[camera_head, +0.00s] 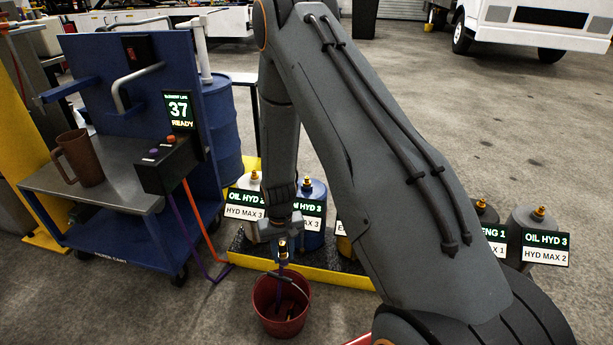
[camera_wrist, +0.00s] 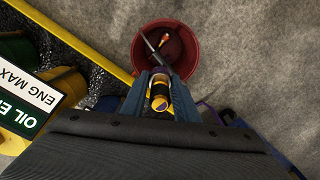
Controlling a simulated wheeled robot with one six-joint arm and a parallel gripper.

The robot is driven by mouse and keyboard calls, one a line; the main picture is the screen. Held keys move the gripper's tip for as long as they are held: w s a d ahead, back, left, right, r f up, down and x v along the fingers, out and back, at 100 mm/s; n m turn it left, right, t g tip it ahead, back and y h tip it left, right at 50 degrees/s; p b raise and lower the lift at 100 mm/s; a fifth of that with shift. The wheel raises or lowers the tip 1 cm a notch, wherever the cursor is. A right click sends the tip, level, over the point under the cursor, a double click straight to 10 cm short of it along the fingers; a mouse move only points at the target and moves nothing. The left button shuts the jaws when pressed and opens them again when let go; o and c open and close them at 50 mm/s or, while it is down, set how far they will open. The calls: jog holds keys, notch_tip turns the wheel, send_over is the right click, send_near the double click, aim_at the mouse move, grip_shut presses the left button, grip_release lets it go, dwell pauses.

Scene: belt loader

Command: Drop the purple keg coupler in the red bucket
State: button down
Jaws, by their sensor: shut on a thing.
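My gripper (camera_head: 283,243) points down above the red bucket (camera_head: 268,318). It is shut on the purple keg coupler (camera_head: 283,256), a small dark piece with yellow and purple parts. In the wrist view the coupler (camera_wrist: 160,96) sits between the fingers, and the red bucket (camera_wrist: 191,38) lies beyond it. The coupler hangs over the bucket, apart from its floor as far as I can tell. A grey bar crosses the bucket opening, and a small orange-and-white piece (camera_wrist: 165,41) shows inside.
A blue cart (camera_head: 110,215) stands at left with a brown mug (camera_head: 80,158) and a control box (camera_head: 168,165). Purple and orange hoses run down from the box. Labelled containers (camera_head: 312,235) stand in a yellow-edged tray (camera_head: 330,276) behind the bucket. Bare floor lies around the bucket's front.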

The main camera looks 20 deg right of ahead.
aim_at(284, 264)
jog(key=shift+f+b, duration=2.2)
jog(key=shift+f, duration=0.65)
jog(key=c, duration=1.3)
grip_release()
jog(key=shift+r+p, duration=0.85)
jog(key=shift+r, duration=3.15)
